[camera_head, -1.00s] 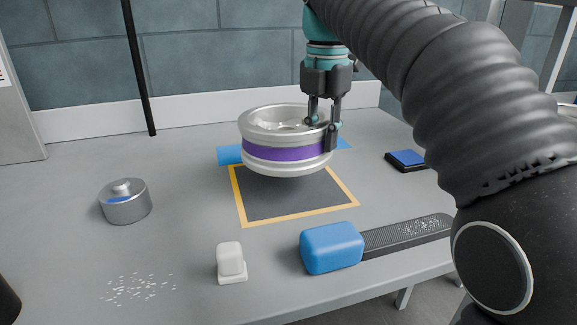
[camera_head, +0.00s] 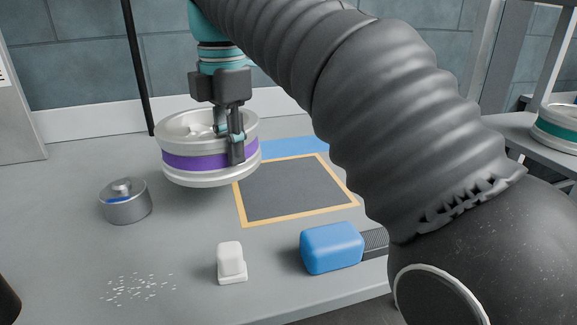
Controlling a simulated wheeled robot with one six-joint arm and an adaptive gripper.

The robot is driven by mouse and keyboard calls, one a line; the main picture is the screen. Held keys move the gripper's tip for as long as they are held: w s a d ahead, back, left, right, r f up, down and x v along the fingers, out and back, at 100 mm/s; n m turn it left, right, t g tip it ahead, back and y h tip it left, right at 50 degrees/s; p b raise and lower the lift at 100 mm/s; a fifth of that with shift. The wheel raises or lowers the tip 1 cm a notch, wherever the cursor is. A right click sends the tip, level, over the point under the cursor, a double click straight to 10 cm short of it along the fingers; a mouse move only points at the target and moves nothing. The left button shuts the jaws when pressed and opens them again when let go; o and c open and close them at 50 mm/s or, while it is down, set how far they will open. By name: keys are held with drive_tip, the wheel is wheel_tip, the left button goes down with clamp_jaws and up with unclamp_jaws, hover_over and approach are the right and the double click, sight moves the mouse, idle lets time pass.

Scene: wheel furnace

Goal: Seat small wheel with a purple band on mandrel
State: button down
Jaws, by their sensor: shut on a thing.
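The small wheel with a purple band (camera_head: 190,162) is silver and hangs above the table, roughly level. My gripper (camera_head: 234,148) is shut on its right rim, with one finger outside the rim. The mandrel (camera_head: 125,202) appears to be the short silver cylinder with a small knob on top, standing on the table at the left. The wheel is up and to the right of it in the picture, apart from it.
A dark mat with a yellow border (camera_head: 295,190) lies bare on the grey table. A blue-headed mallet (camera_head: 332,248) and a white block (camera_head: 231,262) are at the front. A teal-banded wheel (camera_head: 557,128) stands on a shelf at the right. White flecks (camera_head: 140,287) lie front left.

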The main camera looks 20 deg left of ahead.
drive_tip(key=s+a+f+m+b, duration=0.1)
drive_tip(key=s+a+f+m, duration=0.1)
drive_tip(key=s+a, duration=0.9)
drive_tip(key=shift+a+m+b, duration=0.3)
drive_tip(key=shift+a+m, duration=0.4)
drive_tip(key=shift+a, duration=1.5)
drive_tip(key=shift+p, duration=0.65)
drive_tip(key=shift+f+b, duration=1.05)
drive_tip(key=shift+f, duration=0.75)
drive_tip(key=c, duration=0.9)
unclamp_jaws()
drive_tip(key=shift+f, duration=0.1)
